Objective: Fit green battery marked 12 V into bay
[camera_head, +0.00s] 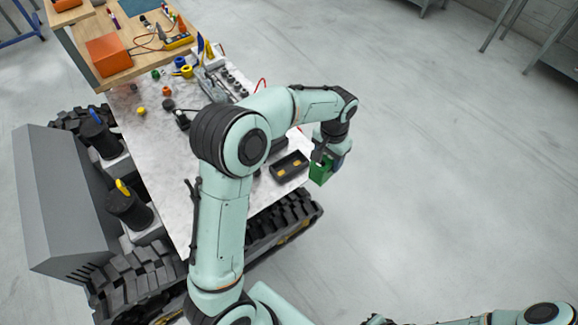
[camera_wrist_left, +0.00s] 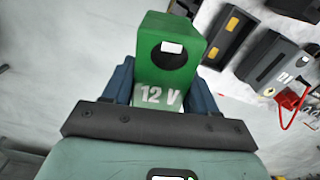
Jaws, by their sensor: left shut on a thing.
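The green battery (camera_head: 320,173) is held in my left gripper (camera_head: 329,156), just right of the cart's pale top and apart from the bay. In the left wrist view the battery (camera_wrist_left: 170,50) sits between the blue fingers, its "12 V" marking readable and a dark round recess with a white patch on its face. The bay is a dark open tray (camera_head: 289,166) with yellow contacts, on the right edge of the top. It also shows in the left wrist view (camera_wrist_left: 229,36), right of and beyond the battery. My right gripper is not seen.
A dark box with a pale label (camera_wrist_left: 272,62) and a red cable (camera_wrist_left: 290,100) lie beside the bay. A wooden table (camera_head: 140,62) with tools stands at the back left. A grey panel (camera_head: 62,200) is at the left.

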